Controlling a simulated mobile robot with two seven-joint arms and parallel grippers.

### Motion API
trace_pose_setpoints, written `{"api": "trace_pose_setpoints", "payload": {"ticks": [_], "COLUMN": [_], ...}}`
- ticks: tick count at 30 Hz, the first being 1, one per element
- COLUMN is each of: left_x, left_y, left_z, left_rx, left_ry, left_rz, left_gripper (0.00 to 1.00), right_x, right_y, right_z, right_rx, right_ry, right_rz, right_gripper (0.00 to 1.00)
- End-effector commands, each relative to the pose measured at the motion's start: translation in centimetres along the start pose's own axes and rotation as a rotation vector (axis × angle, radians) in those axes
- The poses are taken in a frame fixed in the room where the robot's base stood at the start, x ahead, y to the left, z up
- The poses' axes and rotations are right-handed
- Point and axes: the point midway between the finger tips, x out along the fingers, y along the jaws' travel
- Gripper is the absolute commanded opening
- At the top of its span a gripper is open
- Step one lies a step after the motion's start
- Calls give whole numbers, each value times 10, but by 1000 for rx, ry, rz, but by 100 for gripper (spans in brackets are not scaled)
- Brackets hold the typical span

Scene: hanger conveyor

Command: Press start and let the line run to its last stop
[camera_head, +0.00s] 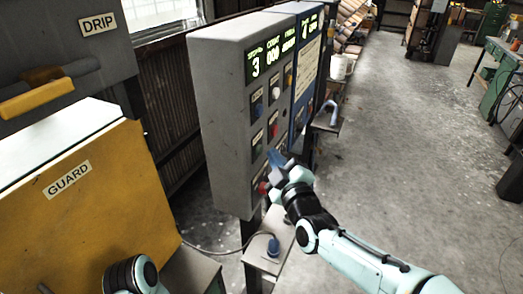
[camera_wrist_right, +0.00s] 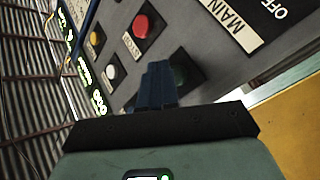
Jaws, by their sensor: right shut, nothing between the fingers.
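A grey control panel (camera_head: 222,105) stands in the middle of the head view, with lit displays at its top and several buttons below. My right gripper (camera_head: 276,158) is shut and empty at the lower part of its button face. In the right wrist view the dark blue fingers (camera_wrist_right: 160,82) lie together in front of a dark green button (camera_wrist_right: 187,70) and partly cover it. I cannot tell whether they touch it. No start label is readable. My left arm shows at the bottom left of the head view, but its gripper is out of view.
A red button (camera_wrist_right: 141,24), a white button (camera_wrist_right: 110,71) and a MAIN OFF label (camera_wrist_right: 232,20) lie near the fingers. A yellow GUARD box (camera_head: 110,200) stands at the left. A blue panel (camera_head: 308,85) adjoins the grey one.

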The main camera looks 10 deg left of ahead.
Motion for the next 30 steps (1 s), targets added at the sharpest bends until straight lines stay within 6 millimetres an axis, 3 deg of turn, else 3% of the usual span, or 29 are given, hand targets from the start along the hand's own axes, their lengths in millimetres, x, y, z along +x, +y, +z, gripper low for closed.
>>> {"api": "trace_pose_setpoints", "payload": {"ticks": [30], "left_x": [-1], "left_y": [0], "left_z": [0], "left_rx": [0], "left_ry": [0], "left_rz": [0], "left_gripper": [43], "right_x": [8], "right_y": [-6], "right_z": [-6], "right_rx": [0], "right_ry": [1], "right_rz": [-1], "right_gripper": [0]}}
